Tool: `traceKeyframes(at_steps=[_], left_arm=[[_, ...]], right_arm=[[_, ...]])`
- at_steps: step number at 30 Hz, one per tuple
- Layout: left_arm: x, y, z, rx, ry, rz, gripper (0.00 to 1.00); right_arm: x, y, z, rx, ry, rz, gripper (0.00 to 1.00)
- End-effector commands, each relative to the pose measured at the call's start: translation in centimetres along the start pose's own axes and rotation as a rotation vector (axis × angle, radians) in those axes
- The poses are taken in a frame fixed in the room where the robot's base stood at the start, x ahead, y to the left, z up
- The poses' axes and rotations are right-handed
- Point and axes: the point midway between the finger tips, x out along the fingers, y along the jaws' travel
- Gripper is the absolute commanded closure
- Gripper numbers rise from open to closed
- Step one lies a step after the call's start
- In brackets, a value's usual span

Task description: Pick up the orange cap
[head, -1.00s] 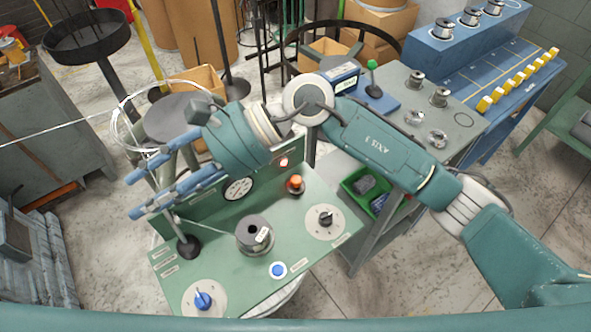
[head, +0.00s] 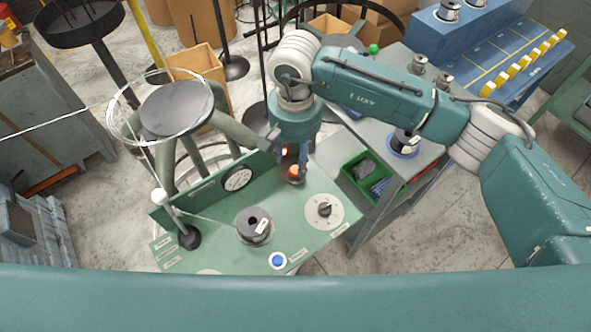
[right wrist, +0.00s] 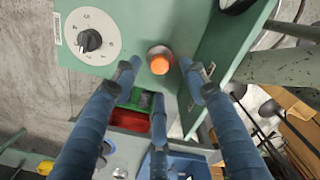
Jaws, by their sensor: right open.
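The orange cap (head: 295,172) sits on a round base at the back edge of the green panel in the head view. In the right wrist view the orange cap (right wrist: 160,65) shows ahead of the fingers, roughly centred between the two outer ones. My right gripper (head: 292,165) hangs pointing down over the back of the panel, right at the cap in the head view. Its blue fingers (right wrist: 160,80) are spread open and hold nothing. In the head view the fingers partly cover the cap's surroundings; I cannot tell whether they touch it. My left gripper is not in view.
The green panel (head: 215,225) also bears a dial gauge (head: 237,179), a wire spool (head: 254,226), a black knob (head: 324,209) and a blue button (head: 278,260). A grey bench (head: 342,160) with a green bin (head: 352,180) stands to the right.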

Motion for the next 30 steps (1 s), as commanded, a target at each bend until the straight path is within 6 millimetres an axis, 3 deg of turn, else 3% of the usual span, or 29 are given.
traceKeyframes(at_steps=[3, 9, 16, 23, 30], left_arm=[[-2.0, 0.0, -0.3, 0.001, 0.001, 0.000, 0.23], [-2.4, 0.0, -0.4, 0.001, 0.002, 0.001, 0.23], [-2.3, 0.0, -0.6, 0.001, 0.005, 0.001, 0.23], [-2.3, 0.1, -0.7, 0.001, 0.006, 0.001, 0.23], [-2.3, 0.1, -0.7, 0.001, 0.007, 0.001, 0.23]], right_arm=[[1.5, 0.1, 0.2, 0.001, -0.008, 0.001, 0.57], [3.9, 0.0, 0.1, 0.000, -0.003, 0.000, 0.57], [4.1, 0.0, 0.0, -0.001, -0.001, -0.001, 0.57], [4.0, 0.0, 0.0, -0.001, -0.001, -0.001, 1.00], [4.0, 0.0, 0.0, -0.001, -0.001, -0.002, 1.00]])
